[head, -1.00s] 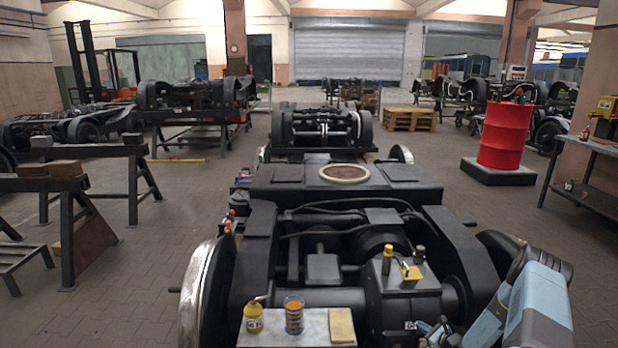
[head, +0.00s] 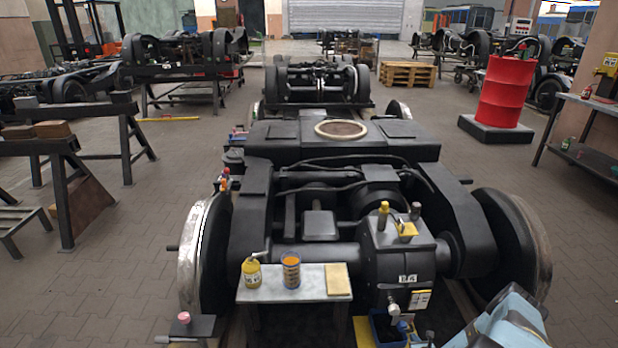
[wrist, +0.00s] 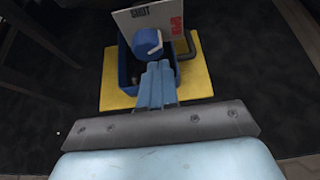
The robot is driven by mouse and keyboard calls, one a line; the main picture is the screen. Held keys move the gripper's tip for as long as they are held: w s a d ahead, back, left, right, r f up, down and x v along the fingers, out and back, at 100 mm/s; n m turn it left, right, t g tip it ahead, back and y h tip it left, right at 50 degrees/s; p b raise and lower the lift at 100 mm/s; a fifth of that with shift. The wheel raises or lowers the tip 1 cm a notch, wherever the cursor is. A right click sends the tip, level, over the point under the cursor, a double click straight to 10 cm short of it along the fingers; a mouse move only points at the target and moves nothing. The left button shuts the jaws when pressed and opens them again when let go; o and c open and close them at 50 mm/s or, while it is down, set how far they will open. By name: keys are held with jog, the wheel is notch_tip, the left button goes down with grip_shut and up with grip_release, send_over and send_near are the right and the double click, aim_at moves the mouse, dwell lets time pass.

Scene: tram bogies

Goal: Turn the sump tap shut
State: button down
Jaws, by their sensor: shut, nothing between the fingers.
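The sump tap shows in the head view as a small silver fitting (head: 394,307) low on the front of the dark gearbox (head: 398,258). The tap's body is hidden in the wrist view.
A blue tray (wrist: 126,72) lies below the tap on a yellow mat (wrist: 112,92). A wheel (head: 508,245) is at the right.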

aim_at(403, 327)
jog(key=w, duration=0.6)
jog(key=shift+a+r, duration=0.15)
jog(key=shift+a, duration=0.05)
jog(key=shift+w, duration=0.1)
jog(key=shift+w+a+r, duration=0.15)
jog(key=shift+a+r, duration=0.05)
dwell(0.4)
jog(key=shift+a+r, duration=0.1)
jog(key=shift+a, duration=0.45)
jog(key=shift+s+a+f, duration=0.2)
jog(key=shift+a, duration=0.15)
jog(key=shift+s+a+f, duration=0.2)
jog(key=shift+a+f, duration=0.05)
jog(key=shift+a, duration=0.25)
dwell(0.3)
jog(key=shift+r, duration=0.1)
